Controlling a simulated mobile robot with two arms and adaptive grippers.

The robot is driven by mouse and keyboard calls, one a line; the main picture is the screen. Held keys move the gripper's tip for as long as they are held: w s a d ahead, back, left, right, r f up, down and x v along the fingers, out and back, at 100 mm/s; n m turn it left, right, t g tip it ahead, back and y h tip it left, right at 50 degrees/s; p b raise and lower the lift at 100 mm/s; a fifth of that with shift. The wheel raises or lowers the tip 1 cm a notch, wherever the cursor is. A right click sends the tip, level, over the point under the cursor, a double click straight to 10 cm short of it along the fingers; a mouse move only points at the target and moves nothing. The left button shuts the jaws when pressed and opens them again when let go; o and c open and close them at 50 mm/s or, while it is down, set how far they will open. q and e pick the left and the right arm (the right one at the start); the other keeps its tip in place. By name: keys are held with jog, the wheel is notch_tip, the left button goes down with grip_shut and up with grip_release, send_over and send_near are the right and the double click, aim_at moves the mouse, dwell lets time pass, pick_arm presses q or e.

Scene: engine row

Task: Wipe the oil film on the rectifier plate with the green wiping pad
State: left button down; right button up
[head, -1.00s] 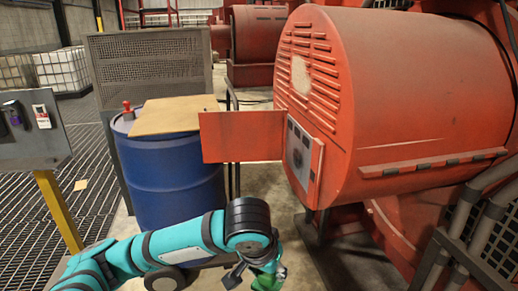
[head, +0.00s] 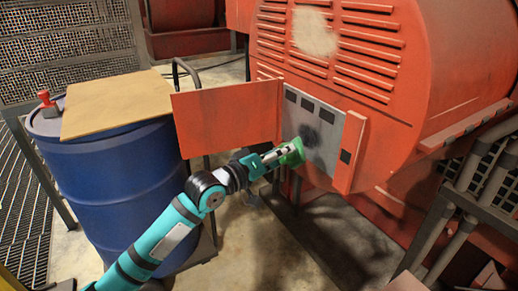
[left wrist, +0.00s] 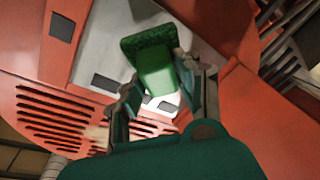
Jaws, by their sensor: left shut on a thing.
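The grey rectifier plate (head: 322,118) is set in the red housing, beside its open door. A dark smudge, the oil film (head: 309,133), lies near the plate's middle. My left gripper (head: 280,158) is shut on the green wiping pad (head: 292,152), in front of the plate's lower left edge. I cannot tell whether the pad touches the plate. In the left wrist view the pad (left wrist: 155,65) sits between the fingers, with the plate (left wrist: 100,55) behind it and partly hidden. My right gripper is not in view.
The open red door (head: 228,118) stands out left of the plate, above my left arm. A blue barrel (head: 120,185) with a tan board (head: 115,103) on top stands at left. Grey pipes (head: 455,205) are at lower right.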

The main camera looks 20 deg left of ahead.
aim_at(292, 141)
pick_arm(q)
jog(key=w+a+n+t+y, duration=0.1)
jog(key=a+n+t+y, duration=0.15)
jog(key=a, duration=0.35)
jog(key=shift+t+h, duration=0.35)
jog(key=shift+t, duration=0.1)
jog(key=w+d, duration=0.1)
jog(key=w+d+b, duration=0.1)
jog(key=w, duration=0.1)
jog(key=w+d, duration=0.1)
jog(key=w, duration=0.1)
jog(key=shift+d+r+b, duration=0.1)
jog(key=shift+r+b, duration=0.2)
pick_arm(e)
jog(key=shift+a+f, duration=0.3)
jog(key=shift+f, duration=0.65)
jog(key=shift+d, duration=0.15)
pick_arm(q)
jog(key=shift+w+d, duration=0.6)
jog(key=shift+w, duration=0.1)
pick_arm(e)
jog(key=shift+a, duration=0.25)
